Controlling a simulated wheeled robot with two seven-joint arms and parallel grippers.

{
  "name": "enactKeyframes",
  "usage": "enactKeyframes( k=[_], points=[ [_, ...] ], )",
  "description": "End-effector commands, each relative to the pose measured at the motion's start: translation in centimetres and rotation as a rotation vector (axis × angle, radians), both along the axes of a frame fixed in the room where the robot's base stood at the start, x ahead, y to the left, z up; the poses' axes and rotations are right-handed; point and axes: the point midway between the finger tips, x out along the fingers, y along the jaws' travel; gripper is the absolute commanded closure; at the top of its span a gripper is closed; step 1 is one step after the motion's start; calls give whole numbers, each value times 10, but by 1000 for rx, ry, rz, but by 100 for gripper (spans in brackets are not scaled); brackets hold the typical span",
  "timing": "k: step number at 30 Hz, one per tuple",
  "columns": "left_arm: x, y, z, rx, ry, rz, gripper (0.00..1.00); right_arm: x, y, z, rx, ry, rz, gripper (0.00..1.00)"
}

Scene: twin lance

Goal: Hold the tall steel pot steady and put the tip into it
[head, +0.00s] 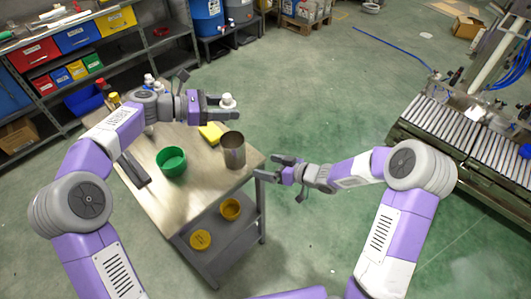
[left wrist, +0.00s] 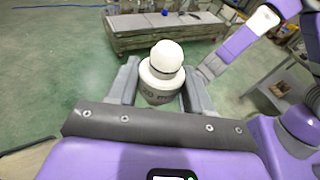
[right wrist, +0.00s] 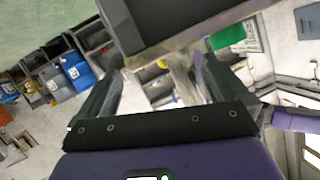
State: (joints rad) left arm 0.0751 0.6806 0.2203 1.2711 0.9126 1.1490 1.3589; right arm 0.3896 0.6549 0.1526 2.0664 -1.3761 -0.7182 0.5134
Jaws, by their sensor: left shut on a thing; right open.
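The tall steel pot (head: 232,153) stands upright near the right edge of the steel table in the head view. My left gripper (head: 213,101) is shut on a white round-topped piece (head: 227,101), likely the tip, above the back of the table. In the left wrist view the white piece (left wrist: 163,65) sits upright between the fingers, its grey lettered lower part partly hidden. My right gripper (head: 272,168) is open and empty, just off the table's right edge, apart from the pot. The pot is not clearly recognisable in the right wrist view.
A green bowl (head: 171,160), a yellow block (head: 211,132) and a dark bar (head: 134,169) are on the table (head: 190,195). A roller conveyor (head: 460,135) stands right; floor between is clear.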

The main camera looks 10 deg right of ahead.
Motion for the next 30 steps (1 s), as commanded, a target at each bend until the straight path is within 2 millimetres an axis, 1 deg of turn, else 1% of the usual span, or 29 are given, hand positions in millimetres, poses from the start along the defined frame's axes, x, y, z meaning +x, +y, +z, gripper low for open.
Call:
enactKeyframes(
  k=[1, 2, 4, 6, 9, 12, 17, 20, 27, 30],
  points=[
    [0, 0, 0, 0, 0, 0, 91, 3, -3, 14, -11, -51, 38, 0],
    [0, 0, 0, 0, 0, 0, 91, 4, -4, 20, -18, -74, 61, 0],
    [0, 0, 0, 0, 0, 0, 91, 2, 3, 42, -61, -122, 127, 0],
    [0, 0, 0, 0, 0, 0, 91, -1, 9, 58, -110, -153, 175, 0],
    [0, 0, 0, 0, 0, 0, 91, -5, 13, 72, -159, -181, 218, 0],
    [0, 0, 0, 0, 0, 0, 91, -6, 16, 78, -185, -196, 240, 0],
    [0, 0, 0, 0, 0, 0, 91, -1, 27, 75, -194, -199, 250, 0],
    [0, 0, 0, 0, 0, 0, 91, 7, 39, 68, -192, -197, 249, 0],
    [0, 0, 0, 0, 0, 0, 91, 29, 77, 51, -191, -198, 249, 0],
    [0, 0, 0, 0, 0, 0, 91, 37, 90, 44, -191, -197, 248, 0]
  ],
)
